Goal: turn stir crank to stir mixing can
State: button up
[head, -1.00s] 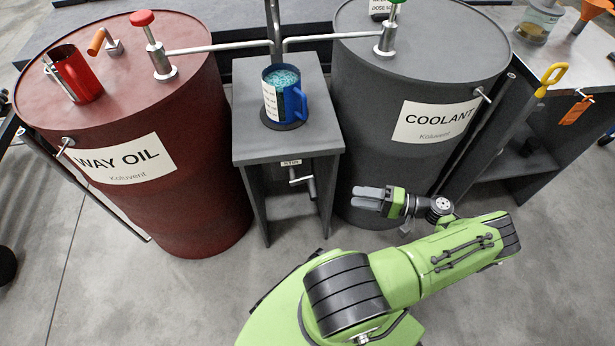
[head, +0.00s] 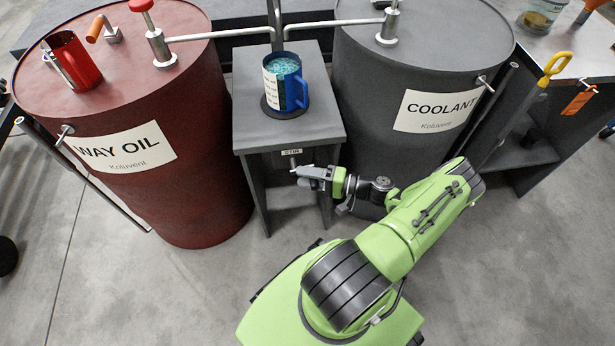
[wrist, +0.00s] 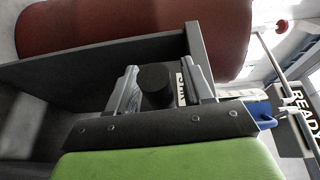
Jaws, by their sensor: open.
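The mixing can (head: 285,92), blue with a white label and teal contents, stands upright on a dark pad on the grey stand (head: 322,125) between the two barrels. Its blue handle (wrist: 265,118) shows at the right of the wrist view. The stir crank (head: 293,162) is under the STIR label (head: 291,152) on the stand's front, mostly hidden by my gripper (head: 308,175). In the wrist view, a dark round knob (wrist: 155,84), apparently the crank's handle, lies between my open fingers. I cannot tell whether either finger touches it.
The red WAY OIL barrel (head: 150,190) stands left of the stand and the grey COOLANT barrel (head: 400,75) stands right. A red mug (head: 74,62) sits on the red barrel. A workbench (head: 545,55) is at the right. The floor in front is clear.

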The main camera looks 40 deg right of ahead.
aim_at(293, 174)
grip_shut()
jog(key=shift+r+p, duration=0.15)
jog(key=shift+p, duration=0.15)
jog(key=a+n+g+h+p, duration=0.1)
jog(key=g+h+p, duration=0.2)
jog(key=p, duration=0.2)
jog(key=w+a+r+n+g+h+p, duration=0.1)
jog(key=g+h+p, duration=0.2)
jog(key=p, duration=0.3)
jog(key=w+a+r+n+g+h+p, duration=0.1)
jog(key=n+g+h+p, duration=0.1)
jog(key=p, duration=0.4)
jog(key=shift+w+a+r+g+h, duration=0.1)
jog(key=shift+r+g+h, duration=0.1)
jog(key=shift+g+h, duration=0.65)
jog(key=shift+w+a+f+n+g+h+b, duration=0.1)
jog(key=shift+a+f+n+g+h+b, duration=0.1)
jog(key=shift+g+h+b, duration=0.45)
jog(key=shift+w+a+f+n+g+h+b, duration=0.1)
jog(key=shift+a+f+n+g+h+b, duration=0.2)
jog(key=shift+h, duration=0.7)
jog(key=shift+w+a+f+g+h+b, duration=0.1)
jog(key=shift+g+h+b, duration=0.45)
jog(key=shift+h, duration=0.25)
